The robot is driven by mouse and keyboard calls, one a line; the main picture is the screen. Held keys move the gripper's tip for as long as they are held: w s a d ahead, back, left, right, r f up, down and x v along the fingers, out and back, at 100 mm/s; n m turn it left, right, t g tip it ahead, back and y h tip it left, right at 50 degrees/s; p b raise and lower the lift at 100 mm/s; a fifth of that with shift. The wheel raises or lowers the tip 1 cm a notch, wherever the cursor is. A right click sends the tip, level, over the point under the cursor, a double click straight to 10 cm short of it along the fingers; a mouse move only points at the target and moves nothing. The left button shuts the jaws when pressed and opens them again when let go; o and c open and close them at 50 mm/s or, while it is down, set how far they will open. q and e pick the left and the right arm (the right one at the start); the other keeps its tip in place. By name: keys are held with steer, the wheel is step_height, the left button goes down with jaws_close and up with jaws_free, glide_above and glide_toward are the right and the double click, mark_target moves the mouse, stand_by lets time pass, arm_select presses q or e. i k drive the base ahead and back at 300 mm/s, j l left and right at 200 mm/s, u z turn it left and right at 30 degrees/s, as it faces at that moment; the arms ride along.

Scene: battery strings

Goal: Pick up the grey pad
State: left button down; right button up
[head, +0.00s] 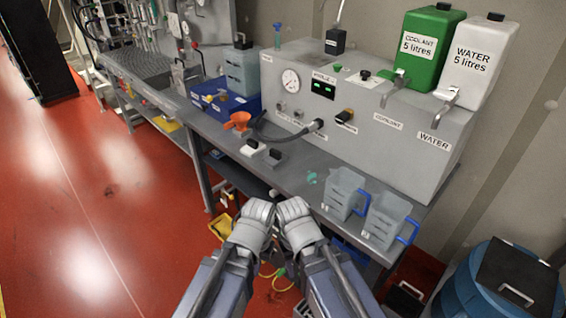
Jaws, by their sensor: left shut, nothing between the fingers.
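Two small low blocks lie on the grey bench near the orange funnel. One is pale with a dark top (253,147); the other is greyer with a dark top (274,157). The grey pad may be one of these, but I cannot tell which. My left gripper (259,209) is in front of the bench's front edge, nearer to me than the blocks and apart from them. It is shut and empty. My right arm's end (292,209) is beside it; its fingers cannot be made out.
An orange funnel (238,121) and a blue tray (228,104) are further left. Two clear jugs (345,190) with blue handles stand at the bench's right. A grey machine (365,120) carries green and white canisters. A blue drum (470,285) stands lower right.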

mark_target(275, 158)
steer(key=j+z, duration=0.1)
steer(key=z, duration=0.45)
steer(key=i+j+z, duration=0.15)
steer(key=j+z, duration=0.55)
steer(key=j, duration=0.25)
steer(key=j+z, duration=0.2)
steer(key=j, duration=1)
steer(key=j+z, duration=0.15)
steer(key=j, duration=1.05)
